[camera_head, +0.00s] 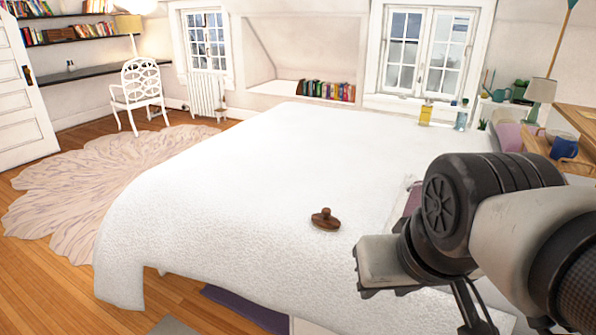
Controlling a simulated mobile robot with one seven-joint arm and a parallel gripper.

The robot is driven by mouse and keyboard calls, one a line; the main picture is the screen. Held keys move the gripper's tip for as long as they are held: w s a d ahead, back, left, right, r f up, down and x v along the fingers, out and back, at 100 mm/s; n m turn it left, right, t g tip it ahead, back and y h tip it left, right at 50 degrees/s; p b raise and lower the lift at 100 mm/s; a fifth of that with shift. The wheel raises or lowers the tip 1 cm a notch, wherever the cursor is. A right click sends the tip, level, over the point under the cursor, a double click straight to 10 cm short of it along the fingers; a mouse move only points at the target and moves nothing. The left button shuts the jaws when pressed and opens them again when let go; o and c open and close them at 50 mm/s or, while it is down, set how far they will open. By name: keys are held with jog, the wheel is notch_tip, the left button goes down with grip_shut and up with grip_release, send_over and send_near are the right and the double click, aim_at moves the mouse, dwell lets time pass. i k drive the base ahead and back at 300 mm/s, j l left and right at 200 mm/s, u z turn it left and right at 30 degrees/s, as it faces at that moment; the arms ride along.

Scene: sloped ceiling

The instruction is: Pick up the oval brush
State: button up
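The oval brush (325,220) is a small brown wooden piece with a knob on top. It lies on the white bed (230,185), near the bed's front edge. My arm comes in from the right, over the bed's front right corner. My gripper (470,320) is only partly in view at the bottom edge, to the right of the brush and apart from it. Its fingertips are cut off or too unclear to judge.
A yellow bottle (425,114) and a bluish bottle (461,120) stand at the bed's far right. A blue mug (563,148) and a lamp (541,91) are at the right. The bed is clear left of the brush. A pale rug (90,190) lies on the floor.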

aim_at(323, 221)
jog(key=k, duration=0.95)
jog(key=k+z, duration=0.15)
jog(key=z, duration=1.3)
jog(key=i+j, duration=0.15)
jog(key=j, duration=0.25)
jog(key=i+j, duration=0.1)
jog(key=j, duration=0.35)
jog(key=i+j, duration=0.15)
jog(key=j, duration=0.25)
jog(key=i+j, duration=0.15)
jog(key=j, duration=0.3)
jog(key=i+j, duration=0.15)
jog(key=j, duration=0.25)
jog(key=i+j, duration=0.1)
jog(key=j, duration=0.3)
jog(key=i+j, duration=0.15)
jog(key=j, duration=0.3)
jog(key=i+j+z, duration=0.1)
jog(key=j, duration=0.3)
